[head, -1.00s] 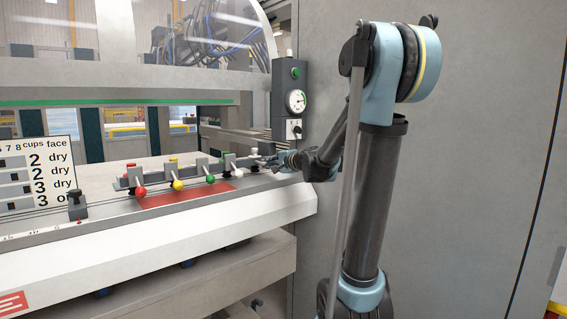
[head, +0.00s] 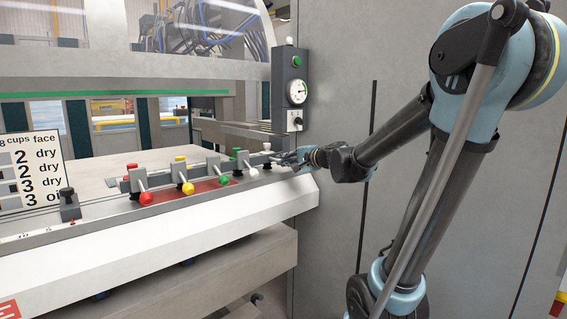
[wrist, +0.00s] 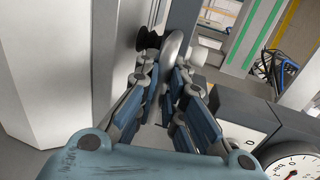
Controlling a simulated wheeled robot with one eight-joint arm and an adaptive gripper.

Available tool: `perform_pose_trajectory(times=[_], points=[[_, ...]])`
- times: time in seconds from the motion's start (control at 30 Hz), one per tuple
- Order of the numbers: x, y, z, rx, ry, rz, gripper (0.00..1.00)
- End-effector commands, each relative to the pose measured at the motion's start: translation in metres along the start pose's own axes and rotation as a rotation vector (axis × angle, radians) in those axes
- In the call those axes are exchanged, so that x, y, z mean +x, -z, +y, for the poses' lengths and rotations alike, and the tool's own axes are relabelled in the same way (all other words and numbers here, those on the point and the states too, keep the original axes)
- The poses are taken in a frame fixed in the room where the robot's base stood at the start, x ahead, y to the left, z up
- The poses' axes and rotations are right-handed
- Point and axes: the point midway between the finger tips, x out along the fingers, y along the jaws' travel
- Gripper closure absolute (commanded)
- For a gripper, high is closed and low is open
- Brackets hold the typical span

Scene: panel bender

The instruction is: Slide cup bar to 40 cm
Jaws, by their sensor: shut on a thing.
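The cup bar (head: 208,171) is a grey rail along the machine's bench. It carries levers with red (head: 146,198), yellow (head: 188,188), green (head: 224,181) and white (head: 254,172) knobs. My gripper (head: 285,158) is at its right end, shut on the bar's end handle. In the wrist view, my gripper (wrist: 165,85) closes around a rounded silver handle (wrist: 175,45), with a dark knob beside it. A scale (head: 30,236) with small marks and a red pointer (head: 73,222) lies at the left. Its numbers are too small to read.
A black-knobbed block (head: 69,207) stands left of the bar. A cups chart (head: 32,170) is behind it. A control box with gauge (head: 296,93) stands above the bar's right end. A grey wall panel (head: 345,80) is behind my arm.

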Motion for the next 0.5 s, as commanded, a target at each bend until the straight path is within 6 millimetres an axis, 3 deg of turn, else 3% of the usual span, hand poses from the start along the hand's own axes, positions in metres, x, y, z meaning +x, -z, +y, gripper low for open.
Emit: perform_pose_trajectory(times=[0.07, 0.1, 0.2, 0.5], points=[[-0.0030, 0.0014, 0.0031, -0.002, -0.001, 0.007, 1.00], [-0.0031, 0.0015, 0.0033, -0.002, -0.001, 0.007, 0.88], [-0.0027, 0.0009, 0.0032, -0.001, -0.001, 0.006, 0.70], [0.0010, -0.0042, 0.0016, -0.003, -0.001, -0.003, 0.70]])
